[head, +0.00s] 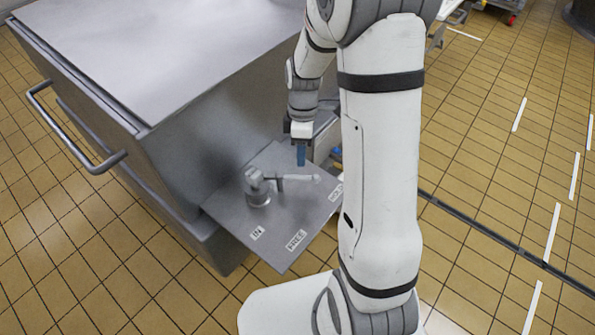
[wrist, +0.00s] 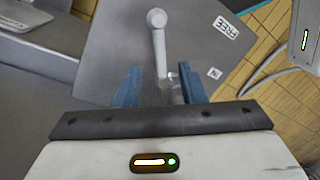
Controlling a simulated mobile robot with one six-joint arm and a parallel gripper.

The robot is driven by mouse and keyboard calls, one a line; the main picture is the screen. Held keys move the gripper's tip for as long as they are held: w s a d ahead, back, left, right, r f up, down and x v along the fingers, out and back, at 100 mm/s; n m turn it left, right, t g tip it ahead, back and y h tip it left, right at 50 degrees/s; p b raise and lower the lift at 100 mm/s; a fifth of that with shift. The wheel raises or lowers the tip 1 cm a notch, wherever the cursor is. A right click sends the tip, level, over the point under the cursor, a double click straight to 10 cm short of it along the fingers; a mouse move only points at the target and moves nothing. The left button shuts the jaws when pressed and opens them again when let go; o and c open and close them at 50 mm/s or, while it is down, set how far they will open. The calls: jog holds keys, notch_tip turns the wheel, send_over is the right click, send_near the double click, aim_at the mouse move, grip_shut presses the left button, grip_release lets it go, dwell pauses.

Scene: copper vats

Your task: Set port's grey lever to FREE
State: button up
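The grey lever (head: 297,178) is mounted on a round hub (head: 258,190) on a grey plate (head: 285,255). Its arm points right, its rounded end near the HOLD label (head: 336,192). The FREE label (head: 297,240) and the IN label (head: 257,233) lie along the plate's near edge. My gripper (head: 301,162) has blue fingers pointing down, just above the lever arm in the head view. In the wrist view, my gripper (wrist: 160,72) is open, with the lever (wrist: 159,50) lying between its fingers in the picture; no contact is evident. FREE (wrist: 227,27) lies to the right there.
A large grey metal cabinet (head: 160,60) with a bar handle (head: 75,140) stands left of and behind the plate. Tan tiled floor (head: 480,150) is open to the right. In the wrist view, a pale cable (wrist: 265,75) shows at the right.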

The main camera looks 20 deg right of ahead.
aim_at(301, 176)
jog(key=f, duration=0.2)
jog(key=s+f, duration=0.1)
jog(key=f, duration=0.1)
jog(key=f+b, duration=0.1)
jog(key=f, duration=0.2)
jog(key=shift+s+a, duration=0.15)
jog(key=shift+a, duration=0.1)
grip_shut()
